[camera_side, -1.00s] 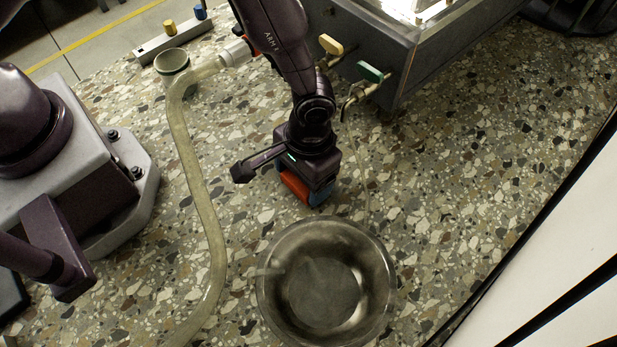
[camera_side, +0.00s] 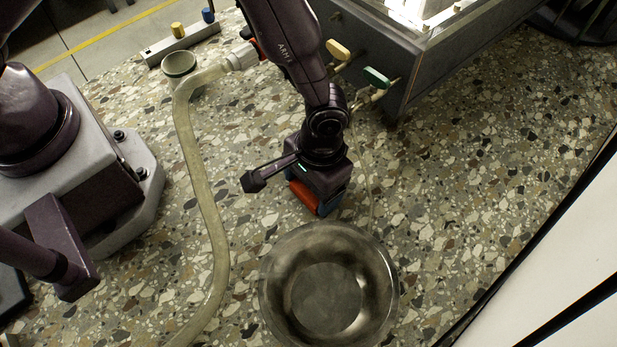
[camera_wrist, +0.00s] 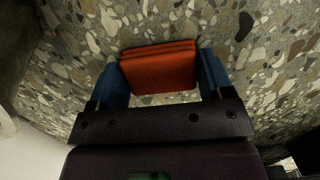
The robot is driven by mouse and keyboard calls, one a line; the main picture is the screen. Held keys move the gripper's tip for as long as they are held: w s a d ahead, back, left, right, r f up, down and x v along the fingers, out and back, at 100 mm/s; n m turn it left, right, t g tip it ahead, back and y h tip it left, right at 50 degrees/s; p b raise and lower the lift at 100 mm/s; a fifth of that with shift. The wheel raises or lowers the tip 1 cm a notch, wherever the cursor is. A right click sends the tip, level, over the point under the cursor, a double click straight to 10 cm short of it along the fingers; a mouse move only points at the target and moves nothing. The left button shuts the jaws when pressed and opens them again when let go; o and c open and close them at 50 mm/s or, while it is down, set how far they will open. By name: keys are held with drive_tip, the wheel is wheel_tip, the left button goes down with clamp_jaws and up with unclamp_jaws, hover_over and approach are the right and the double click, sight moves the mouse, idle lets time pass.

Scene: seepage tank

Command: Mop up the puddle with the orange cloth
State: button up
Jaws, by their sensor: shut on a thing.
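The orange cloth (camera_wrist: 158,68) is a folded block held between the two blue fingers of my gripper (camera_wrist: 160,78) in the wrist view. In the side view my gripper (camera_side: 318,196) is low over the speckled surface, just behind the metal bowl, with the cloth's orange side (camera_side: 302,195) showing at its left. My gripper is shut on the cloth. I cannot tell whether the cloth touches the surface. I cannot make out the puddle's outline on the mottled stone.
A wide metal bowl (camera_side: 328,288) stands in front of my gripper. A tank (camera_side: 400,50) with a yellow-handled tap (camera_side: 338,49) and a green-handled tap (camera_side: 375,77) is behind. A pale hose (camera_side: 205,190) runs along the left, near a small cup (camera_side: 179,64).

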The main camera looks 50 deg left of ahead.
drive_tip(key=shift+r, duration=0.15)
drive_tip(key=shift+r, duration=0.6)
drive_tip(key=s+a+r+n, duration=0.1)
drive_tip(key=s+n, duration=0.1)
drive_tip(key=s, duration=0.1)
drive_tip(key=s+a+r+n, duration=0.1)
drive_tip(key=s+r, duration=0.1)
drive_tip(key=s, duration=0.2)
drive_tip(key=s+r+n, duration=0.1)
drive_tip(key=s+n, duration=0.1)
drive_tip(key=s, duration=0.2)
drive_tip(key=shift+a+r+n+h, duration=0.3)
drive_tip(key=shift+a+r, duration=0.1)
drive_tip(key=w+d+r+m+y, duration=0.2)
drive_tip(key=w+d+r+m, duration=0.1)
drive_tip(key=w+r+m, duration=1.2)
drive_tip(key=w+a+n, duration=0.2)
drive_tip(key=a+n, duration=0.1)
drive_tip(key=a, duration=0.2)
drive_tip(key=w+a+r+n+h, duration=0.1)
drive_tip(key=w+a+n, duration=0.1)
drive_tip(key=a, duration=0.4)
drive_tip(key=w+a+r+n, duration=0.1)
drive_tip(key=w+a+n, duration=0.2)
drive_tip(key=a, duration=0.3)
drive_tip(key=shift+a+r+n, duration=0.1)
drive_tip(key=shift+n, duration=0.6)
